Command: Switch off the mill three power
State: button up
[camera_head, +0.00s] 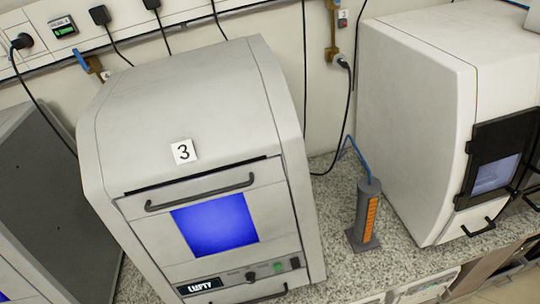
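Mill three (190,110) is the pale cabinet left of centre, marked with a "3" label (184,151). It has a lit blue window (214,224) with a dark bar handle (200,193) above it. Along its lower front are a dark label plate (199,287), a dark knob (251,275), a green button (278,267) and a small black switch (295,263). I cannot tell the switch's position. A second handle below is cut by the bottom edge. My gripper is not in view.
A grey-and-orange column (366,214) with a blue hose stands on the speckled counter (335,235) between mill three and another white machine (420,110). A dark grey machine (45,210) stands left.

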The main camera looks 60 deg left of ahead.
aim_at(295, 262)
jog(key=z, duration=0.05)
jog(key=k, duration=0.8)
jog(key=u, duration=0.75)
